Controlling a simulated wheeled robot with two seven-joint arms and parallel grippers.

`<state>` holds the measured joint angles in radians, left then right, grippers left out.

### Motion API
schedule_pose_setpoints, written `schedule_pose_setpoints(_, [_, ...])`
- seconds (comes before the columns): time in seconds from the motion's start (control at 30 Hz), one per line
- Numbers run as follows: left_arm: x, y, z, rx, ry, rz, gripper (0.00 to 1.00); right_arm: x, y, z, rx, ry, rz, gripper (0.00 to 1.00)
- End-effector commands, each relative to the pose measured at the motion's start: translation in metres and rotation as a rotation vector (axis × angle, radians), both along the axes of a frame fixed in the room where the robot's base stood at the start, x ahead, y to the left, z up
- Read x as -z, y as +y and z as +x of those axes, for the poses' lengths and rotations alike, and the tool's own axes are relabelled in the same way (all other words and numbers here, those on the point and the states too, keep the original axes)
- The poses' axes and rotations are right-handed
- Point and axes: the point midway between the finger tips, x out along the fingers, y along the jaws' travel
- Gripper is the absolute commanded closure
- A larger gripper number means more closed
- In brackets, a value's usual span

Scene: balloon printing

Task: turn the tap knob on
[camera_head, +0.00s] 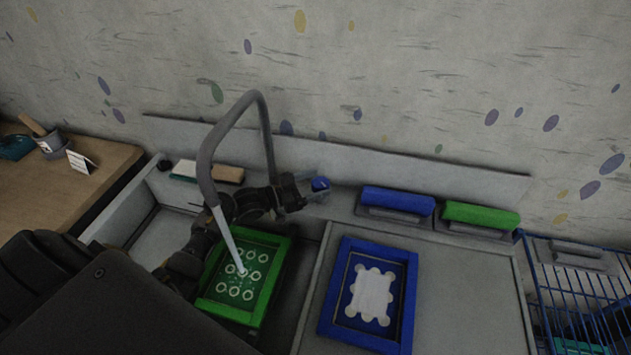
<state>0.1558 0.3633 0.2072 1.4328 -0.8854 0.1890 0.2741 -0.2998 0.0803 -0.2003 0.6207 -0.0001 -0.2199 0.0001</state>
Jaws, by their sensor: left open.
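The blue tap knob (320,184) is at the back of the sink, right of the tap. My left gripper (312,191) is open with its fingers at the knob, partly around it. I cannot tell whether they touch it. The grey tap (207,150) arches up and over the sink. A pale stream of water (229,242) runs from its spout onto the green frame (204,304) in the sink. My left arm hides part of the sink and the tap's base. My right gripper is not in view.
A blue frame (409,300) lies on the grey counter (465,300) right of the sink. Blue (398,199) and green (480,214) squeegees lie behind it. A blue wire rack (575,295) stands at right. A wooden table (45,190) is at left.

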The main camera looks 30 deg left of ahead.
Motion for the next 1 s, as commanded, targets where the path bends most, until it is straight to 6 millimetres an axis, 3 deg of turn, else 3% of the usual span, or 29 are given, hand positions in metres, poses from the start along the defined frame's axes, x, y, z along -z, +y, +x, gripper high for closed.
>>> schedule_pose_setpoints(0.37, [0.0, -0.003, 0.004, 0.0, 0.0, 0.0, 0.32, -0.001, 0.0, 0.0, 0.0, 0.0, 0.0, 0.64])
schedule_pose_setpoints(0.7, [0.0, -0.003, 0.004, 0.0, 0.0, 0.0, 0.75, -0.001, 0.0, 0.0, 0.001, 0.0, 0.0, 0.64])
schedule_pose_setpoints(1.0, [-0.002, -0.005, 0.003, -0.048, 0.0, -0.002, 0.75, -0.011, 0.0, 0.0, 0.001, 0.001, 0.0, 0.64])
